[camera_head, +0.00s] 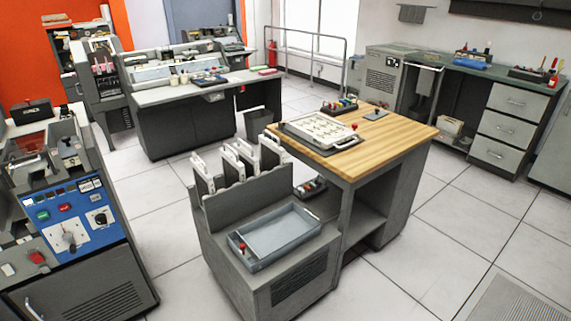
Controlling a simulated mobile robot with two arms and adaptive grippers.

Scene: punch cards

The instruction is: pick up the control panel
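A flat, light-coloured panel (318,129) with rows of small marks lies on a dark mat or tray on the wooden worktop (400,135). Several dark upright panels with white handles (243,152) stand side by side in the rack of the grey cart (235,210). I cannot tell which of these the task calls the control panel. Neither of my grippers is in view.
A blue-grey tray (285,233) sits on the cart's lower top. A tool tray (340,107) stands behind the light panel. A machine with a blue switch panel (75,221) is at left. Workbenches line the back. Tiled floor is free at right.

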